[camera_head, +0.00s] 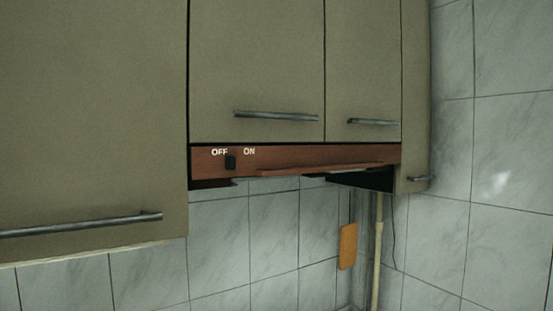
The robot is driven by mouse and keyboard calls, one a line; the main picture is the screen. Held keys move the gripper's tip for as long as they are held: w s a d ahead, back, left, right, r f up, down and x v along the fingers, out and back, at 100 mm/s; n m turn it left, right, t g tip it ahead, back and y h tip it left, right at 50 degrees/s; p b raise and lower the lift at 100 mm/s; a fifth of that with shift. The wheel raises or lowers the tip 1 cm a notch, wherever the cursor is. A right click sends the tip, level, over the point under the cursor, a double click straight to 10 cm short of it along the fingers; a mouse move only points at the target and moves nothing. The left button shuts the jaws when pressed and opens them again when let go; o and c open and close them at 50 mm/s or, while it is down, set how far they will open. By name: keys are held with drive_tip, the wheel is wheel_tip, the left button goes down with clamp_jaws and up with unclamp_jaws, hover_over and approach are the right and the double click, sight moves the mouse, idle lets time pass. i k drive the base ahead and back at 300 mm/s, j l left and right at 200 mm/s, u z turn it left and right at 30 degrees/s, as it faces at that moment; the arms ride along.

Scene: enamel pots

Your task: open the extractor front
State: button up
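The extractor front (310,158) is a reddish-brown wooden panel under the middle wall cabinets. White OFF and ON labels and a small black switch (230,162) are at its left end. The switch sits between the two labels, closer to OFF. A thin wooden lip (325,169) runs along the panel's lower edge. Dark parts of the hood's underside show below it. I cannot tell from this view whether the front is fully closed. My gripper is not in view.
Grey-green cabinet doors with metal bar handles (276,115) hang above the front. A larger cabinet door (95,110) is at the left. A pale pipe (377,255) and an orange-brown board (348,246) are below, against grey tiled walls (495,140).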

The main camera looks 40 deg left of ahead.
sight(204, 162)
drive_tip(key=u, duration=1.35)
